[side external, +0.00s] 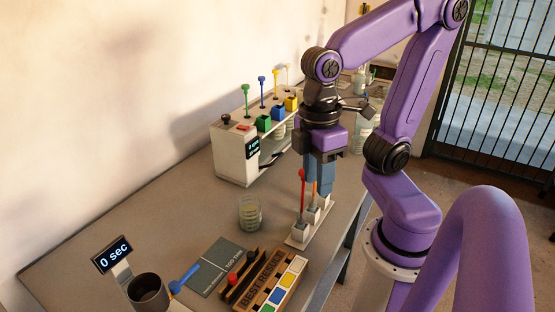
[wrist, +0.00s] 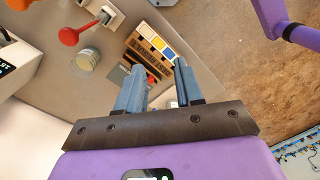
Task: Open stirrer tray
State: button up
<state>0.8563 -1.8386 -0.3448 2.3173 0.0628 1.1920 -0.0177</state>
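A white device (side external: 237,158) with a small display stands at the back against the wall. Several coloured stirrers stick up from its top beside coloured blocks. I cannot tell for sure which one is the stirrer tray.
A glass beaker (side external: 250,213) stands left of the narrow tray. A "BEST RESULT" board (side external: 258,283) with coloured squares and a dark panel (side external: 218,262) lie at the front. The table's left middle is clear.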

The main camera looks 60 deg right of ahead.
jog(key=w+d+m+g+y, duration=0.25)
jog(key=w+m, duration=0.35)
jog(key=w, duration=0.4)
jog(key=m+t+y, duration=1)
jog(key=m, duration=0.4)
send_over(277, 158)
jog(key=s+d, duration=0.3)
jog(key=s, duration=0.4)
jog(key=s+d+m+t+h, duration=0.15)
jog(key=s+d+t, duration=0.35)
jog(key=d, duration=0.5)
jog(key=shift+y, duration=0.3)
jog(key=f, duration=2.3)
jog(key=shift+a+f, duration=0.25)
jog(key=shift+f, duration=0.35)
jog(key=shift+w+a+f, duration=0.1)
jog(key=shift+w+a, duration=0.05)
jog(key=shift+w, duration=0.05)
jog(key=x, duration=1.7)
jog(key=shift+f, duration=0.2)
jog(key=shift+s, duration=0.1)
grip_shut()
